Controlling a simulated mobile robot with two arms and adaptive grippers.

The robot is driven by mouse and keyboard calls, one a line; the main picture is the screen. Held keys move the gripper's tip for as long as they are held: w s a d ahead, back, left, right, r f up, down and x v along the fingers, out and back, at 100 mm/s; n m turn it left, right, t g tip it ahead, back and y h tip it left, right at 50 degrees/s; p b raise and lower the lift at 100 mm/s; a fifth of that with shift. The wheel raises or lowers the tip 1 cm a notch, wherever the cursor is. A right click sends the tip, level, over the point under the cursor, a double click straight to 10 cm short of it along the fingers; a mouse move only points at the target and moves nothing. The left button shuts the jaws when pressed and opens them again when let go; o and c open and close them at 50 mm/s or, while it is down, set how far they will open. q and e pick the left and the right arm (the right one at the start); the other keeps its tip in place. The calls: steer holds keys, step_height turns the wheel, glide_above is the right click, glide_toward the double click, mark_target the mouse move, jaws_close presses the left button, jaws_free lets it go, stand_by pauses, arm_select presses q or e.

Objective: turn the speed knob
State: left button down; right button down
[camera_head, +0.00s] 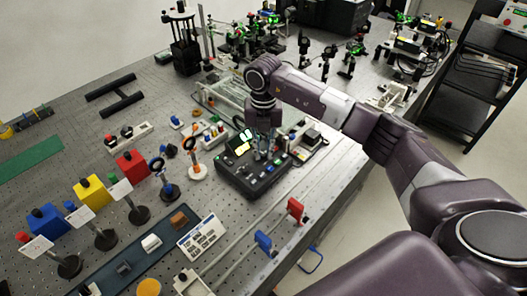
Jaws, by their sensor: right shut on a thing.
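A black control box (240,183) with several small knobs or buttons and a lit display (240,143) at its back left stands on the perforated bench. My right gripper (264,152) reaches down over the box's top from behind and is shut at its panel. The speed knob between its fingers is mostly hidden by the gripper and too small to make out clearly. My left gripper is not in view.
Red (295,209) and blue (263,241) blocks stand on rails near the front right edge. A printed card (202,236) lies left of them. Yellow (92,193), red and blue boxes stand at the left. Optical mounts fill the back.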

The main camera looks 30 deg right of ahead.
mark_target(264, 154)
steer(key=m, duration=0.4)
steer(key=shift+r+m, duration=0.1)
steer(key=shift+m, duration=0.2)
steer(key=m, duration=0.5)
steer(key=shift+w+b, duration=0.1)
steer(key=shift+b, duration=0.2)
steer(key=shift+m, duration=0.3)
steer(key=c, duration=2.2)
jaws_free()
steer(key=shift+o, duration=0.2)
step_height(264, 154, up, 12)
